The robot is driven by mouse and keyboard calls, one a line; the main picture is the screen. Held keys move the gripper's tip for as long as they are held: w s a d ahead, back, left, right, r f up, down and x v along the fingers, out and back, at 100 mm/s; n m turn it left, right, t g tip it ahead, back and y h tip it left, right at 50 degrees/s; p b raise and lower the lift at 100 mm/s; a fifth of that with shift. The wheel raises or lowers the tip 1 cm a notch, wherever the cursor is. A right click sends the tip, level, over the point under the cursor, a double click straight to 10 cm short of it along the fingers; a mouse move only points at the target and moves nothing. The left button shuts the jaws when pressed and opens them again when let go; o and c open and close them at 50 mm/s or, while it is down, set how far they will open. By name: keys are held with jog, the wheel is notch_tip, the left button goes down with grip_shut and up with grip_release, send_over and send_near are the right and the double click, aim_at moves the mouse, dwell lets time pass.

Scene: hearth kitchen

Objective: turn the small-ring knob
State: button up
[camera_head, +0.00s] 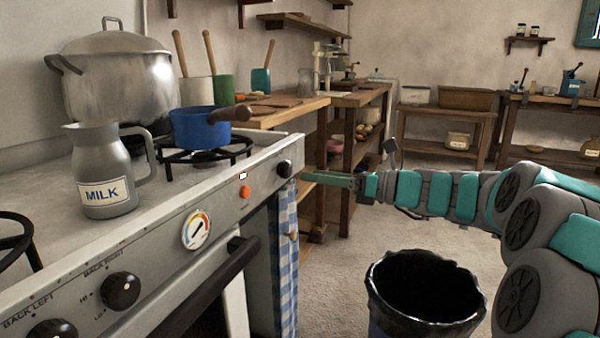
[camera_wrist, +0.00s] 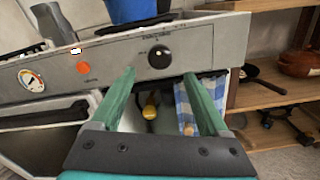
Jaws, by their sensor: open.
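The black knob (camera_head: 285,168) sits at the right end of the stove's front panel, beside the small burner; its label in the wrist view is too small to read. In the wrist view the knob (camera_wrist: 160,56) shows just beyond and between my fingertips, with a light mark on its face. My gripper (camera_head: 308,178) reaches in from the right, close to the panel's right end. In the wrist view my gripper (camera_wrist: 159,76) has its two green fingers spread apart, with nothing between them. I cannot tell whether a fingertip touches the knob.
A blue pan (camera_head: 196,128) stands on the small burner, its handle pointing right. A milk jug (camera_head: 104,165) and a large pot (camera_head: 118,85) stand on the stove top. A checked towel (camera_head: 287,250) hangs below the knob. A black bin (camera_head: 425,290) stands on the floor.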

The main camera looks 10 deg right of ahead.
aim_at(290, 172)
jog(key=x, duration=0.5)
jog(key=shift+w+a+b, duration=0.2)
jog(key=shift+a+b, duration=0.1)
jog(key=shift+b, duration=0.05)
grip_shut()
dwell(0.3)
